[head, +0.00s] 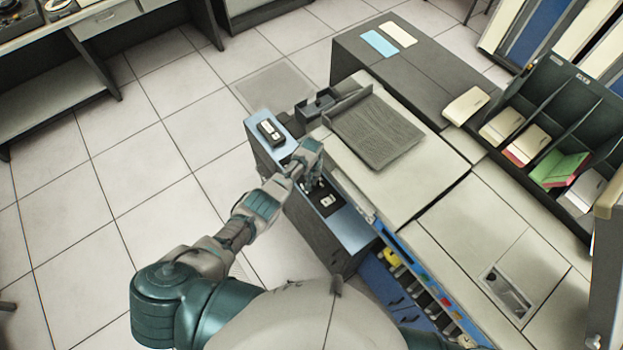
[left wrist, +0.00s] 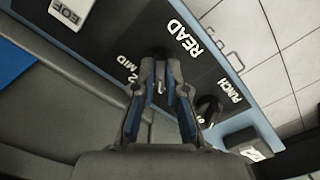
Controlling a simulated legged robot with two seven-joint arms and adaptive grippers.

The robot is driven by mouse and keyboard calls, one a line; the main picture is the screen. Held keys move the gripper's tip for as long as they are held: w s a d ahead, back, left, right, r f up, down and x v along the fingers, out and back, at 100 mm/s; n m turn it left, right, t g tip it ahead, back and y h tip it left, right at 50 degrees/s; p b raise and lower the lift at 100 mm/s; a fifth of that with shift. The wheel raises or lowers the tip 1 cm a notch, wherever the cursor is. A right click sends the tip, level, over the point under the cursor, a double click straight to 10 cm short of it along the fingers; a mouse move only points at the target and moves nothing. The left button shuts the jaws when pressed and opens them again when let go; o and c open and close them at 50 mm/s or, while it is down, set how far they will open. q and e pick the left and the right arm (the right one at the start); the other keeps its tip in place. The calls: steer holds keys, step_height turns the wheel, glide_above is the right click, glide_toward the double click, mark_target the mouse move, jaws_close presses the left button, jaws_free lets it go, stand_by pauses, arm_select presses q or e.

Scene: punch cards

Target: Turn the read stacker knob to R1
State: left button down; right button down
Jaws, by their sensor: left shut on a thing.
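The read stacker knob (left wrist: 160,52) is dark and sits by the READ label on the black control panel (left wrist: 115,40) in the left wrist view. My left gripper (left wrist: 160,68) is shut on it, with a finger on each side. The fingers hide much of the knob, and I cannot tell which mark it points at; a "2 MID" label shows to its left. In the head view my left gripper (head: 312,184) reaches down to the blue-topped machine end, and the hand hides the knob. My right gripper is not in view.
A second black knob (left wrist: 208,108) stands by the PUNCH label, close to the right finger. A white EOF key (left wrist: 70,12) is at the upper left. In the head view a sloped card hopper (head: 375,130) and a dark card rack (head: 560,115) stand beyond; floor at left is clear.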

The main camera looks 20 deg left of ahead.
mark_target(312, 179)
arm_select(q)
steer(key=shift+w+r, duration=0.3)
steer(key=shift+w, duration=0.1)
steer(key=c, duration=1.2)
jaws_free()
steer(key=shift+f, duration=0.1)
steer(key=shift+s+f, duration=0.1)
steer(key=shift+s, duration=0.05)
step_height(312, 179, up, 12)
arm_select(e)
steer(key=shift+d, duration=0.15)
arm_select(q)
steer(key=shift+f, duration=0.1)
